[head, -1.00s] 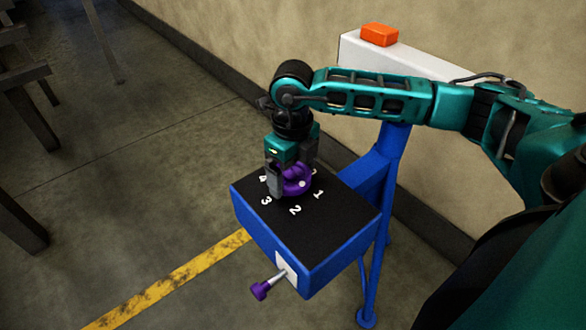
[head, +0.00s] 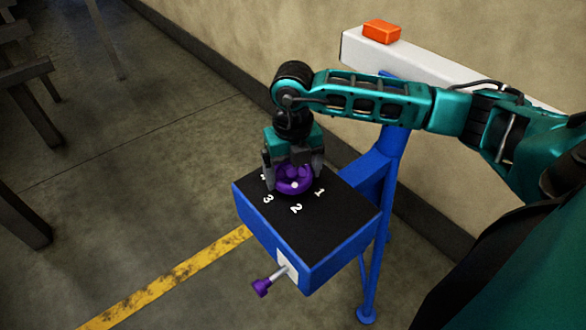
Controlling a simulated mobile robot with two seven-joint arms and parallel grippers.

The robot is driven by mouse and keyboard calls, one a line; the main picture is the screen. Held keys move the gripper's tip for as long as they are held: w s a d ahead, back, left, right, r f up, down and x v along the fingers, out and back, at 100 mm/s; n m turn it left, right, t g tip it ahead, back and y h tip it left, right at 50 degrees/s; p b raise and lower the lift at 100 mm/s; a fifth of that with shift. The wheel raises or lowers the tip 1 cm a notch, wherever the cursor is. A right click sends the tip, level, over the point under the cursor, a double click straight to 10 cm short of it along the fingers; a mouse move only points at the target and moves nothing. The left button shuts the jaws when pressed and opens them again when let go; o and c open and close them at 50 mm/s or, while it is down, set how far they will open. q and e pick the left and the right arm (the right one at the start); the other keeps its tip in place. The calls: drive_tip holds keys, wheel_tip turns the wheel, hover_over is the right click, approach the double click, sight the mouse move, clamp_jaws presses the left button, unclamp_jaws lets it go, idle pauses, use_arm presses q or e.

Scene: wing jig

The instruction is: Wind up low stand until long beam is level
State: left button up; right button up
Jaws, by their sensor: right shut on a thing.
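The blue stand (head: 374,230) carries a box with a black top (head: 327,222) marked with white numbers around a purple hand wheel (head: 295,187). My right gripper (head: 294,180) points down over the box, its fingers on either side of the wheel and shut on it. A small white dot shows on the front of the wheel, between the 3 and the 1. The long white beam (head: 440,73) lies behind, at the top of the stand, partly hidden by my right arm. An orange block (head: 382,31) sits on its left end. My left gripper is not in view.
A purple-knobbed pin (head: 262,287) sticks out of a white plate on the box's front. A beige wall runs behind the beam. Dark frame legs (head: 38,108) stand at the left. A yellow line (head: 170,283) crosses the open floor.

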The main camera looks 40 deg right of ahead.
sight(293, 173)
drive_tip(key=o, duration=0.8)
drive_tip(key=shift+r, duration=0.15)
use_arm(q)
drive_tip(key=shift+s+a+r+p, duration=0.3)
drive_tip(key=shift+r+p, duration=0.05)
drive_tip(key=shift+p, duration=0.6)
use_arm(e)
wheel_tip(293, 173, up, 13)
drive_tip(key=shift+f, duration=0.15)
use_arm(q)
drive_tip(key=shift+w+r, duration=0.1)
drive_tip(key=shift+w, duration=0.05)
